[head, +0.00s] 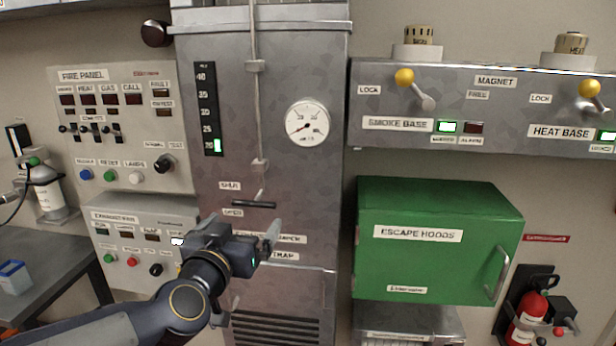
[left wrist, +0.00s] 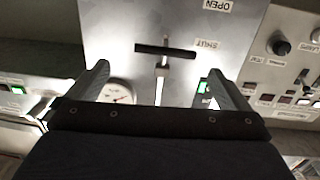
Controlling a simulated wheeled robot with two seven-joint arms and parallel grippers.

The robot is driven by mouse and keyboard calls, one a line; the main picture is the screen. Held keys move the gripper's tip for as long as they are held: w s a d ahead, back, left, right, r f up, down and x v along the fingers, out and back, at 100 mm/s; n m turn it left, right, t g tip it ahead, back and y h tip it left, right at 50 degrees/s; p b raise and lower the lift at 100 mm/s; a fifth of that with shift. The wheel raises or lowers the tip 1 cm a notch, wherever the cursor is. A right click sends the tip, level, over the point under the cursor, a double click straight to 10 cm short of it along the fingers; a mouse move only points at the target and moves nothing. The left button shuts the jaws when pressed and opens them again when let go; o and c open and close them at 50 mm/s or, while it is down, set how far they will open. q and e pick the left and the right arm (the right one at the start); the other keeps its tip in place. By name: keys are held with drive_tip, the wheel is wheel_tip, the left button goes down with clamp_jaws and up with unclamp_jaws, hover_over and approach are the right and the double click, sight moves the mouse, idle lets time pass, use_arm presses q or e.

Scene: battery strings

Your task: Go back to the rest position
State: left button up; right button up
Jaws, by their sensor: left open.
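My left gripper (head: 262,248) is in front of the grey metal cabinet (head: 275,100), low and near its middle. In the left wrist view its two fingers (left wrist: 163,85) stand wide apart with nothing between them. My right gripper is not in view.
The fire panel (head: 110,120) and a lower switch box (head: 140,215) are at the left. A green ESCAPE HOODS box (head: 435,265) sticks out at the right, below the magnet panel (head: 500,85). A red extinguisher (head: 528,318) is at lower right. A grey table (head: 45,275) is at lower left.

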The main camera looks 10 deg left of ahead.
use_arm(q)
drive_tip(key=s+a+f+n+g+h, duration=0.1)
drive_tip(key=s+f+g, duration=0.5)
drive_tip(key=s+f, duration=0.3)
drive_tip(key=s+a+f+n+g+h, duration=0.1)
drive_tip(key=s+f+g, duration=0.5)
drive_tip(key=s, duration=1.1)
wheel_tip(320, 180, down, 5)
drive_tip(key=shift+a+r+n, duration=0.2)
drive_tip(key=shift+a+n, duration=0.1)
drive_tip(key=shift+a, duration=0.45)
